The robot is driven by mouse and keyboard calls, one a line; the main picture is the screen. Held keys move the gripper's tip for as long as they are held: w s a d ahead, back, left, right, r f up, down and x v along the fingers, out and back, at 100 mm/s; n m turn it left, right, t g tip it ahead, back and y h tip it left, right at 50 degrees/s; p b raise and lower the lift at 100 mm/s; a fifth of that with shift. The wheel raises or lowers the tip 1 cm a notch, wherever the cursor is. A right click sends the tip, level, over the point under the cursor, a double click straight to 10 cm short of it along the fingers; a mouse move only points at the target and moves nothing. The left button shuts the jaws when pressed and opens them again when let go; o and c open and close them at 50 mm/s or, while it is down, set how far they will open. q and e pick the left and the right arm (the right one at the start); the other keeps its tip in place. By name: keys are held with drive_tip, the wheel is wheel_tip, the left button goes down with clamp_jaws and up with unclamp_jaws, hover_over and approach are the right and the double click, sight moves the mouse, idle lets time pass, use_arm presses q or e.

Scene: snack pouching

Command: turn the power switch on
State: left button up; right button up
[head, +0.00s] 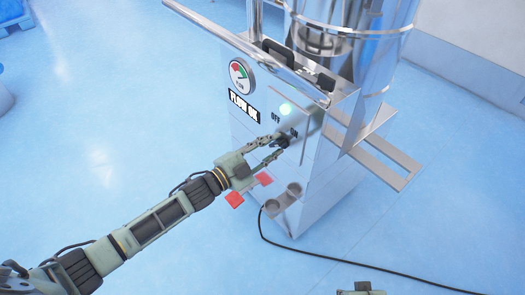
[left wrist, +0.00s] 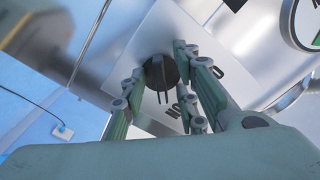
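The power switch is a round black knob on the steel machine's front panel (head: 310,152), next to the printed words OFF and ON. In the left wrist view the knob (left wrist: 160,76) sits between the fingers, its twin pointer lines toward the lower edge, near the upside-down ON. My left gripper (head: 272,146) reaches the knob from the left. Its fingers (left wrist: 160,65) stand on both sides of it and look to be touching it. In the head view the fingertips partly cover the knob. Only a small green-grey piece of my right arm shows at the bottom edge.
A steel bracket (head: 385,160) sticks out at the right. A black cable (head: 330,257) runs across the open blue floor.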

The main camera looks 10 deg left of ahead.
use_arm(q)
drive_tip(key=v, duration=1.2)
drive_tip(key=shift+w, duration=0.1)
